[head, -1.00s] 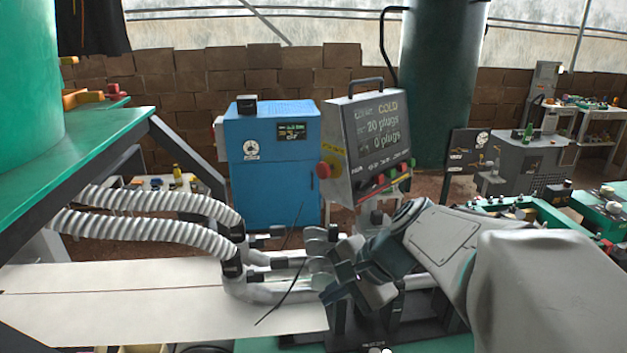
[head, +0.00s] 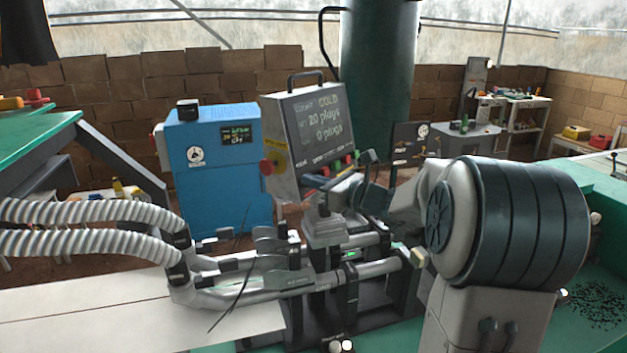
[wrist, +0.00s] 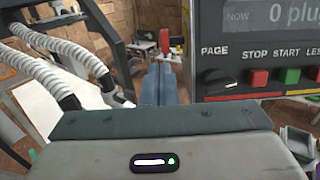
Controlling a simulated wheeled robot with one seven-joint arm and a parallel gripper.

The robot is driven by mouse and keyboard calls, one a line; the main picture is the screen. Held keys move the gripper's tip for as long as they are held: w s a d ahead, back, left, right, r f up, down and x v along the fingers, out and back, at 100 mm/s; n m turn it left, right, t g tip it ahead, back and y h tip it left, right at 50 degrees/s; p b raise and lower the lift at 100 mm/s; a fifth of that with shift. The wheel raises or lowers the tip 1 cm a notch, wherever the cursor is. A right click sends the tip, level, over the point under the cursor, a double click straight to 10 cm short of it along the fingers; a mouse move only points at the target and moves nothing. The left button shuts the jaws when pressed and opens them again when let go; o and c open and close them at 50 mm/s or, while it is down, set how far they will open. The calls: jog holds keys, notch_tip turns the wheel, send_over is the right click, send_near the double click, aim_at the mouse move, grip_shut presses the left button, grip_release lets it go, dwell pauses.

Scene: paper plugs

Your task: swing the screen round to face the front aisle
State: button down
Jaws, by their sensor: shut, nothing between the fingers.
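The screen (head: 308,130) is a grey box with a top handle and a lit face reading "COLD", "20 plugs", "0 plugs". It stands behind the machine's pipes, its face angled to the right of straight at me. A red knob (head: 267,167) and a yellow label are on its left side. In the wrist view the shut, empty fingers (wrist: 163,75) point forward, left of the screen's button row (wrist: 258,80). A red piece shows beyond their tips. I cannot tell whether they touch the screen.
A blue cabinet (head: 220,165) stands left of the screen. Ribbed hoses (head: 90,212) and metal pipes (head: 250,290) lie in front. A dark green tank (head: 378,80) stands behind. Open floor is scarce around the screen.

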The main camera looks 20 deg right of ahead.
aim_at(269, 167)
jog(key=p+x, duration=0.2)
jog(key=x, duration=0.8)
jog(key=shift+w+a+p, duration=0.1)
jog(key=shift+w+p, duration=0.15)
jog(key=shift+p, duration=0.05)
jog(key=shift+w+a, duration=0.1)
jog(key=shift+w+a+f+b, duration=0.1)
jog(key=shift+w+a+b, duration=0.1)
jog(key=shift+b, duration=0.2)
jog(key=shift+w+a, duration=0.3)
jog(key=shift+s+d, duration=0.1)
